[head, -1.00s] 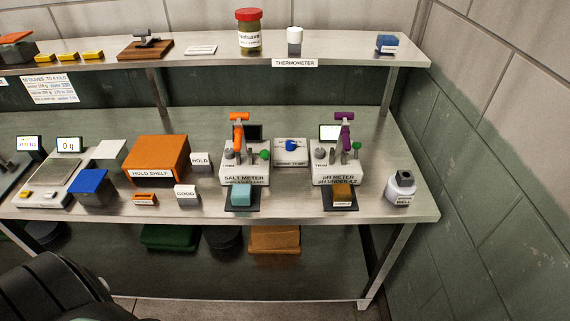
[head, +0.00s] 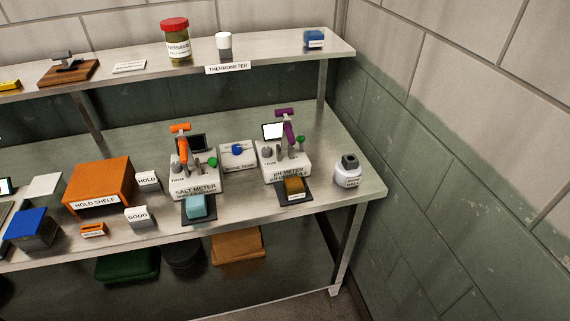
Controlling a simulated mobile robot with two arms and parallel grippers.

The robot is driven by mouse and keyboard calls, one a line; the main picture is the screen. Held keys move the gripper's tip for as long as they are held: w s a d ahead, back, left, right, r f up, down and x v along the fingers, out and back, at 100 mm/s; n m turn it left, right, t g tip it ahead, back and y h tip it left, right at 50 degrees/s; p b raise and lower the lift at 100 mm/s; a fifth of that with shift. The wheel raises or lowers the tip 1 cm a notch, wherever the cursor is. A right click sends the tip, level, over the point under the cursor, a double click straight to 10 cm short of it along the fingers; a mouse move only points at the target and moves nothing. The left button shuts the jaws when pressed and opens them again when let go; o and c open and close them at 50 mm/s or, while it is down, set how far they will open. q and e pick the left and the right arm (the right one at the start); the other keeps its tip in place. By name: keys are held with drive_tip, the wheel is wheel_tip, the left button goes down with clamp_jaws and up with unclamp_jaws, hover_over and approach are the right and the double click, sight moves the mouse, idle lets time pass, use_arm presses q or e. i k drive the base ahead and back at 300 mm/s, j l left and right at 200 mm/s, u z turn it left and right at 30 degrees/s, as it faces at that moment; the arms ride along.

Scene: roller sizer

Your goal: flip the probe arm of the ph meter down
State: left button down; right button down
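The pH meter (head: 287,167) is a white box on the right part of the bench, with a small bright screen (head: 272,131) at its back. Its purple probe arm (head: 288,130) stands raised, with a crosspiece at the top. A grey knob and a green-topped lever (head: 300,142) are on the box. A brown sample block (head: 294,187) sits on a dark pad in front of it. Neither of my grippers is in view.
The salt meter (head: 194,180) with its orange arm (head: 182,147) stands to the left. Between the meters is a white box with a blue knob (head: 237,150). A shelf (head: 130,75) runs above, and a wall closes the right side.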

sight(286, 138)
drive_tip(key=i+j+z, duration=0.1)
drive_tip(key=z, duration=0.25)
drive_tip(key=i+j+z, duration=0.2)
drive_tip(key=z, duration=0.15)
drive_tip(key=i, duration=0.1)
